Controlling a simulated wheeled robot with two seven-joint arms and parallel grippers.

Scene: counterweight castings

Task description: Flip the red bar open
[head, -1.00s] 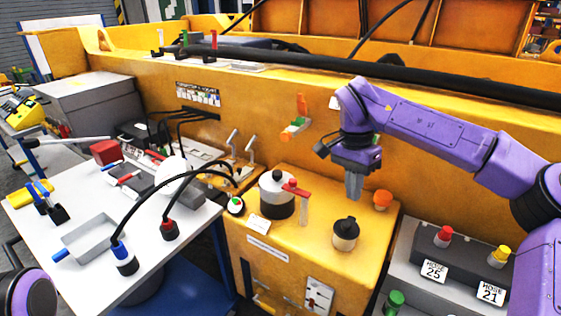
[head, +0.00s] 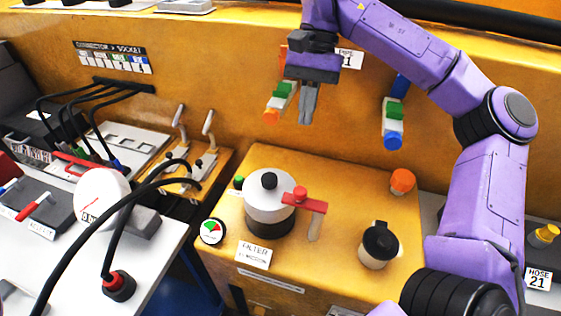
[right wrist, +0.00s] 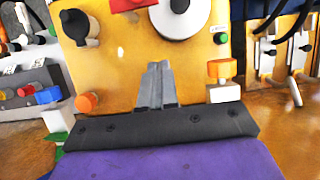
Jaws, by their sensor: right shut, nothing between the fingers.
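A red bar (head: 304,200) sits on the filter housing (head: 269,205), a white-topped pot with a black knob, and reaches right over a pale upright post (head: 315,226). Part of a red bar (right wrist: 130,4) shows at the top edge of the right wrist view, beside the filter housing (right wrist: 180,14). My right gripper (head: 307,121) is shut and empty, pointing down above and behind the filter housing, apart from the red bar. Its closed fingers (right wrist: 157,66) show in the right wrist view. My left gripper is out of view.
Orange-and-green (head: 279,101) and blue-and-green (head: 392,124) fittings stick out from the yellow wall near my right gripper. A black-lidded jar (head: 379,245) and an orange knob (head: 402,182) stand right of the filter. A white table (head: 165,262) with hoses is at left.

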